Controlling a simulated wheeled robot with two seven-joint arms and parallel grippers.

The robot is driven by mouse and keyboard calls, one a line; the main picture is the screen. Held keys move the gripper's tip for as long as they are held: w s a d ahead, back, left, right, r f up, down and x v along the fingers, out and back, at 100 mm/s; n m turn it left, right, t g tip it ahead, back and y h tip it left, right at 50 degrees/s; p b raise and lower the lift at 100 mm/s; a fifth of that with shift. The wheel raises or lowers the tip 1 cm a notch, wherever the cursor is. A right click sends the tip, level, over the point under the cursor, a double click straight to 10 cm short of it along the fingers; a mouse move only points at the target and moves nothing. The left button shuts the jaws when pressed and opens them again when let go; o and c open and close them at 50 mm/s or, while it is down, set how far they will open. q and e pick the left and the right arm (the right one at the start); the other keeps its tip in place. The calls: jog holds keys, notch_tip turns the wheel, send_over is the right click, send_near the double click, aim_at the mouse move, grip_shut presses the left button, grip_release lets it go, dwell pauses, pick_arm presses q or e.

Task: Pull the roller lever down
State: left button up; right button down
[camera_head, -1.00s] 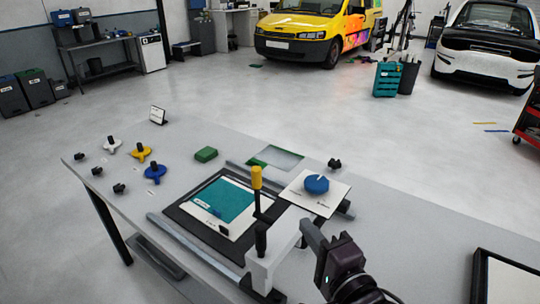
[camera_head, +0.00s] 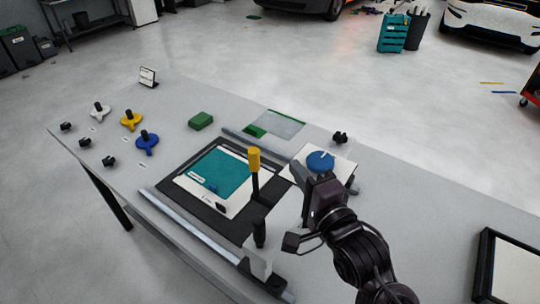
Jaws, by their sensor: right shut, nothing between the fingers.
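The roller lever is a dark upright post with a yellow grip (camera_head: 254,160), at the middle of the bench beside the teal sheet. A white block (camera_head: 258,262) with a black knob (camera_head: 259,232) stands in front of it on the near rail. My right gripper (camera_head: 300,175) is shut and empty. It is to the right of the yellow grip, apart from it in the picture, and overlaps the white plate with the blue dial (camera_head: 320,161). The arm hides part of the white roller carriage. My left gripper is not in view.
The teal sheet (camera_head: 228,172) lies on a dark mat between two rails. A green block (camera_head: 201,121), a yellow knob (camera_head: 131,121) and a blue knob (camera_head: 147,142) are at the left. A black-framed tray (camera_head: 484,270) is at the right.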

aim_at(255, 175)
jog(key=w+a+p, duration=0.3)
jog(key=a+p, duration=0.1)
jog(key=a, duration=0.1)
jog(key=shift+w+a, duration=0.15)
jog(key=shift+a, duration=0.15)
jog(key=shift+w, duration=0.1)
